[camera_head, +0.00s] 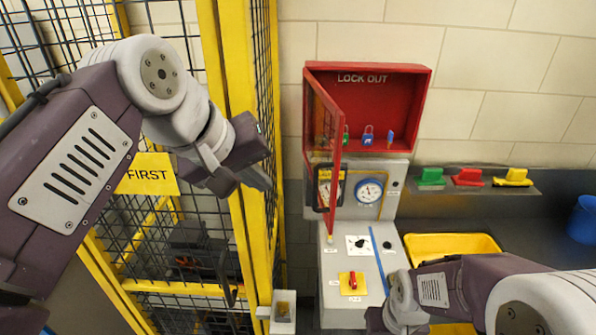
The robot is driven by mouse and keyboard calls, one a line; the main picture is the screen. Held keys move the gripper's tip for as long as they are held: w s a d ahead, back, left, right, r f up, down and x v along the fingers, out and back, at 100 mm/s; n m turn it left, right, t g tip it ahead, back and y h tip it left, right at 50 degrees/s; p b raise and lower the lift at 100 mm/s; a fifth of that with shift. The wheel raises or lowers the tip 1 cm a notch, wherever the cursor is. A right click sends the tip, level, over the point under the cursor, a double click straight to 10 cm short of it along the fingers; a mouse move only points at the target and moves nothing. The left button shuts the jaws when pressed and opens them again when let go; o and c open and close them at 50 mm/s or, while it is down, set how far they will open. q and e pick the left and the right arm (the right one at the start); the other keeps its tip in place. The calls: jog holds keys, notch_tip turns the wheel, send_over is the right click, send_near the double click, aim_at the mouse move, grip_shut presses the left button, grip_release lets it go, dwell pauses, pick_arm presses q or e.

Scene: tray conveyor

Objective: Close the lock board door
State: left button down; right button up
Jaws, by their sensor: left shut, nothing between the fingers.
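The lock board (418,83) is a red box on the wall, marked "LOCK OUT". Its red-framed clear door (338,165) is hinged on the box's left side and stands open, swung out toward me. Blue padlocks (368,136) and part of a green one (346,134) hang inside. My left gripper (262,178) is shut and empty, in front of the yellow cage post, to the left of the door and apart from it. My right arm (450,285) reaches in at the lower right; its gripper is mostly hidden, with only a dark part near the bottom edge.
A yellow mesh cage (235,120) fills the left side. Below the board are a round gauge (370,190) and a grey cabinet (350,262) with a red-and-yellow switch (352,283). A shelf at right holds green, red and yellow items (468,177). A yellow tray (455,243) sits below.

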pick_arm(q)
jog(key=w+d+f+p, duration=0.2)
jog(key=w+d+f, duration=0.5)
jog(key=f, duration=0.1)
jog(key=shift+w+d+f, duration=0.15)
jog(key=shift+w, duration=0.05)
dwell(0.4)
